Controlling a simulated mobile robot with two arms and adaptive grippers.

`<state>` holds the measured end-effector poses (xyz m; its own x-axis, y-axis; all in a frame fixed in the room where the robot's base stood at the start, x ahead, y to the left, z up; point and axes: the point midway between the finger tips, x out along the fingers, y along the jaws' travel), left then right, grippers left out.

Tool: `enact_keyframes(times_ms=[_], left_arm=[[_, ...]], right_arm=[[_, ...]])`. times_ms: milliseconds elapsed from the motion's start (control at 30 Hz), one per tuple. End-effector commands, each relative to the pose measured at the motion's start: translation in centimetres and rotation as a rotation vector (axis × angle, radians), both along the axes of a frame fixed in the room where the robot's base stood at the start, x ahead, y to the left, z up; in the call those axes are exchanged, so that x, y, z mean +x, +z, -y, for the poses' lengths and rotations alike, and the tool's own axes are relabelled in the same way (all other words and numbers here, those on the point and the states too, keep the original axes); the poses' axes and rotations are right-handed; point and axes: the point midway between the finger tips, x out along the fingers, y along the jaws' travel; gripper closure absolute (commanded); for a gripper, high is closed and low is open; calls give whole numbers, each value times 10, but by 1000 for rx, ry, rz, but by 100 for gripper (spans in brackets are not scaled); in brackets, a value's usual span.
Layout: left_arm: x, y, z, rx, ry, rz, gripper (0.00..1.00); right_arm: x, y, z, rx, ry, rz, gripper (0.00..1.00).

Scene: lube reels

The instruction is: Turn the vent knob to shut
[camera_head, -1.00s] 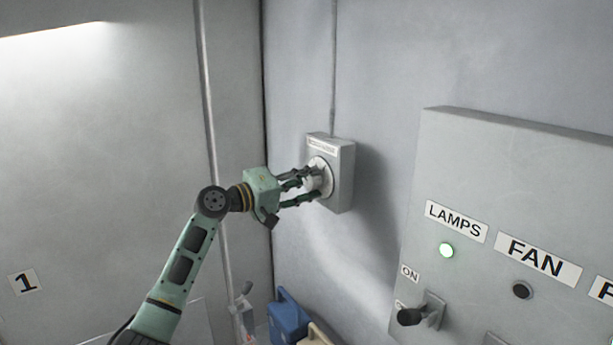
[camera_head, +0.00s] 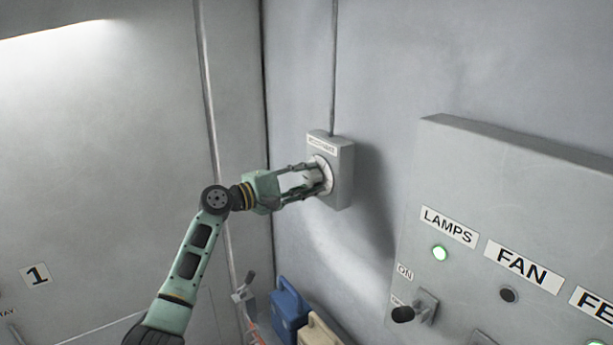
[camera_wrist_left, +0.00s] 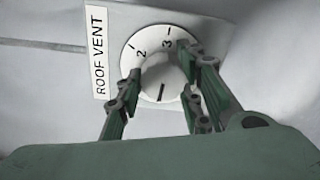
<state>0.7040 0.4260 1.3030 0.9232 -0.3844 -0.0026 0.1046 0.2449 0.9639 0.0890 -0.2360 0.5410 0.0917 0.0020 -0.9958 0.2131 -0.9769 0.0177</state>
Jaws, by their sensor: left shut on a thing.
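The vent knob is a pale round knob (camera_wrist_left: 163,78) on a white dial (camera_wrist_left: 130,62), beside a "ROOF VENT" label (camera_wrist_left: 97,52). The dial's numbers 2 and 3 show at its upper side in the left wrist view, and a dark line on the knob lies toward the picture's bottom. In the head view the dial sits on a grey wall box (camera_head: 344,180). My left gripper (camera_head: 312,178) reaches it from the left, its fingers shut around the knob. The fingers hide part of the dial, including any further marks. My right gripper is out of view.
Blue (camera_head: 289,312) and cream (camera_head: 318,333) containers stand below the vent box. The wall around the box is clear.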

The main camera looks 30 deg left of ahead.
Motion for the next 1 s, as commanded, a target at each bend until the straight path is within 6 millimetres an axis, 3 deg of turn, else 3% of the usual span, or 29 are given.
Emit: enact_keyframes(times_ms=[433, 467, 600, 1000], left_arm=[[0, 3, -1, -10, 4, 3, 92], [0, 3, -1, -10, 4, 4, 64], [0, 3, -1, -9, 4, 3, 52], [-5, 1, -3, -7, 3, -1, 50]], right_arm=[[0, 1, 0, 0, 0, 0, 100], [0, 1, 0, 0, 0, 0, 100], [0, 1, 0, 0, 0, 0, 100], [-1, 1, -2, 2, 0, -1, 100]])
